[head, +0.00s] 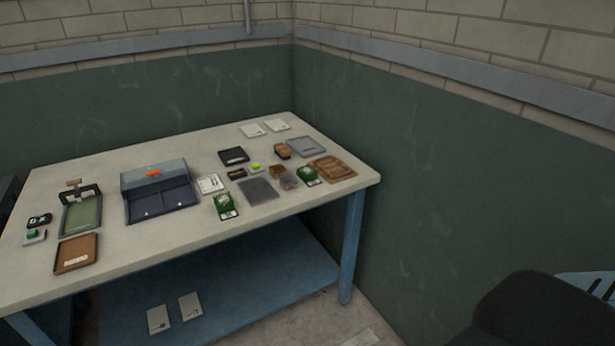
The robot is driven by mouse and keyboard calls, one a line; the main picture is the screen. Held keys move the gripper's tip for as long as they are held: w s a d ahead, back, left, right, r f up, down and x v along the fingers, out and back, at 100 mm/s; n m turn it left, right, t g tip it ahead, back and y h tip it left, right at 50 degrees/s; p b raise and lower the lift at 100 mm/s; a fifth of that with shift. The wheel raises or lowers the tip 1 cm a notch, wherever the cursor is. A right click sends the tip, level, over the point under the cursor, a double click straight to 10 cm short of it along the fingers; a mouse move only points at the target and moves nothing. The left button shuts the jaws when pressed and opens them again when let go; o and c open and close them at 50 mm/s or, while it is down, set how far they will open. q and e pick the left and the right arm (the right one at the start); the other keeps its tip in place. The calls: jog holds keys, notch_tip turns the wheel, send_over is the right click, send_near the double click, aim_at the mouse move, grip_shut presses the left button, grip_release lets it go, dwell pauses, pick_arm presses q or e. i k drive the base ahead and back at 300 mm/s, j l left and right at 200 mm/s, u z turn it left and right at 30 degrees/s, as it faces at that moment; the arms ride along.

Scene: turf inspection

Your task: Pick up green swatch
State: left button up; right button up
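Several small green items lie on the workbench (330,200), and I cannot tell for sure which one is the green swatch. A dark-edged card with a green patch (224,204) lies near the front edge, right of the centre. A similar green-patched card (307,175) lies farther right, beside a brown tray. A small bright green piece (256,167) sits among the dark items between them. Another small green block (33,233) rests on a pale base at the far left. Neither of my grippers is in view.
A dark box with an open lid (158,200), a frame with a green panel (82,214) and a brown tray (76,253) stand on the left half. A brown tray (333,168) is near the right corner. A black rounded shape (540,310) fills the lower right.

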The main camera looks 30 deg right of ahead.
aim_at(309, 174)
jog(key=i+l, duration=0.15)
jog(key=i, duration=0.3)
jog(key=i+l, duration=0.1)
jog(key=i, duration=0.35)
jog(key=i+z, duration=0.1)
jog(key=z, duration=1.65)
